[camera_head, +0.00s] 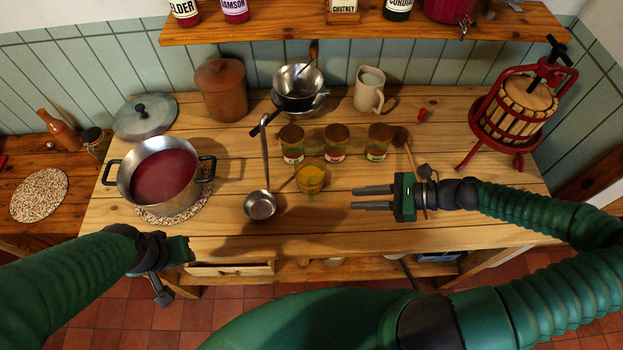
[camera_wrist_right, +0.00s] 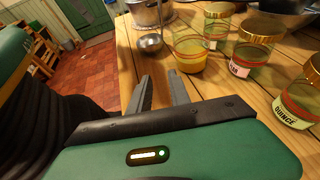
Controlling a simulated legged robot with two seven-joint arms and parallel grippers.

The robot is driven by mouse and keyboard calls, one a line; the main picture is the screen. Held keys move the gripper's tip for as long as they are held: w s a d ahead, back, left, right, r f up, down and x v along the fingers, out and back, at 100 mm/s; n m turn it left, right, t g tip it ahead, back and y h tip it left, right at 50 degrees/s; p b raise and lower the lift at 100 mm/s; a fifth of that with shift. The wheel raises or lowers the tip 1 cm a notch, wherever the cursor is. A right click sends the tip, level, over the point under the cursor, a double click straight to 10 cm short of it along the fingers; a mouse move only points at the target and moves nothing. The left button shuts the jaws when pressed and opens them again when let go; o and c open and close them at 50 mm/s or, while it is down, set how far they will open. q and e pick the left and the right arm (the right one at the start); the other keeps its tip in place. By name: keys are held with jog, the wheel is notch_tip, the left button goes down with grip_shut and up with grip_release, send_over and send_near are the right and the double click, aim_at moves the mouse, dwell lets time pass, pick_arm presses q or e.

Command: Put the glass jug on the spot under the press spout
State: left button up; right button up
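I cannot make out a clear glass jug in either view. A cream jug or mug with a handle (camera_head: 369,92) stands upright at the back of the table. The red press (camera_head: 513,110) with a slatted wooden basket stands at the back right; the spot under its spout is not clear to see. My right gripper (camera_head: 354,198) is open and empty above the table's front right, right of an open glass of orange preserve (camera_head: 311,180). Its two separate fingers also show in the right wrist view (camera_wrist_right: 160,83). My left gripper (camera_head: 180,250) is at the table's front left edge; its fingers are hidden.
A pot of red liquid (camera_head: 163,178) sits at left, with a ladle (camera_head: 260,204) to its right. Several lidded jars (camera_head: 336,144) stand mid-table. A shelf (camera_head: 290,30) overhangs the back.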

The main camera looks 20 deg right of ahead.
aim_at(310, 181)
jog(key=x, duration=1.2)
jog(key=shift+w+r+b, duration=0.1)
jog(key=shift+r+b, duration=0.15)
jog(key=shift+b, duration=0.05)
jog(key=x, duration=0.5)
jog(key=shift+w, duration=0.1)
jog(key=shift+a, duration=0.1)
jog(key=c, duration=0.3)
grip_shut()
